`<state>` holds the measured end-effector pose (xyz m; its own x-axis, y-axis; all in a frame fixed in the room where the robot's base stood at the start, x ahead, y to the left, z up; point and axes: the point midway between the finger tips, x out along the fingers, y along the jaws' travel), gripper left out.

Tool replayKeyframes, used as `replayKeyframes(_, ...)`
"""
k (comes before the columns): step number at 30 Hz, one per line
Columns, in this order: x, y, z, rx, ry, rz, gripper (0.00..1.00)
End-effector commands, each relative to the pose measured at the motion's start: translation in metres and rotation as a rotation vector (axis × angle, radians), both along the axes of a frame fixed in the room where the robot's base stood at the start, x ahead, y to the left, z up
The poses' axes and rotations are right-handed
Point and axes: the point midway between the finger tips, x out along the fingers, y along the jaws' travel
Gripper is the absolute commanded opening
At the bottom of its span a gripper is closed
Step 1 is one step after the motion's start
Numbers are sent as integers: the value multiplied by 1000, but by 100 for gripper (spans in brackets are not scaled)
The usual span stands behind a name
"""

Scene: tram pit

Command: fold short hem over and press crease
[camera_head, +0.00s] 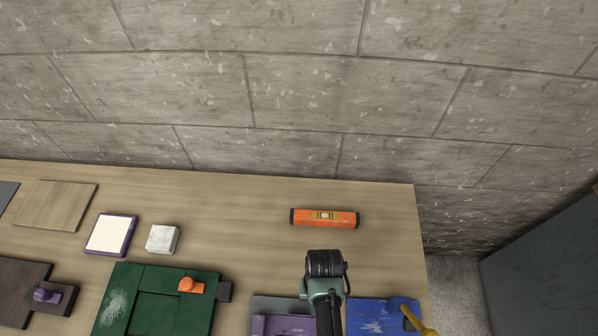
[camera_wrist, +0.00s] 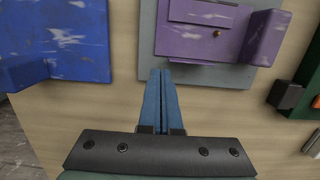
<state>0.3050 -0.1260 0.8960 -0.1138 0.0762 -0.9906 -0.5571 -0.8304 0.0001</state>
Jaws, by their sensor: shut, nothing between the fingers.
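No cloth or hem can be made out in either view. My gripper (camera_wrist: 162,74) is shut and empty in the wrist view, its two blue fingers side by side. The fingertips appear over or near the edge of a grey-blue board (camera_wrist: 146,40) bearing a purple panel (camera_wrist: 205,42); contact cannot be told. A scuffed blue panel (camera_wrist: 62,40) lies to the left of the fingers. In the head view, my arm's dark end hides the fingers, between the purple panel (camera_head: 283,325) and the blue panel (camera_head: 370,318).
An orange spirit level (camera_head: 324,218) lies behind my arm on the wooden table (camera_head: 240,205). A green board (camera_head: 150,305) with an orange knob (camera_head: 190,285), a pale block (camera_head: 162,239) and a purple-rimmed white pad (camera_head: 110,233) are left. A concrete wall (camera_head: 300,90) stands behind.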

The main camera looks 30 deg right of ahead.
Motion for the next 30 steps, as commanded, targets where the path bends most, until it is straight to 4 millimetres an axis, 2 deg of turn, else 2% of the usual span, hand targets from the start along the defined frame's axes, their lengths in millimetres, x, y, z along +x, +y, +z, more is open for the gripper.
replayKeyframes(1, 0, 0, -6, -1, -1, 0, 0)
replayKeyframes(5, -1, 0, -10, 0, 0, -1, 0)
replayKeyframes(30, -3, 2, -3, 0, 0, -1, 0)
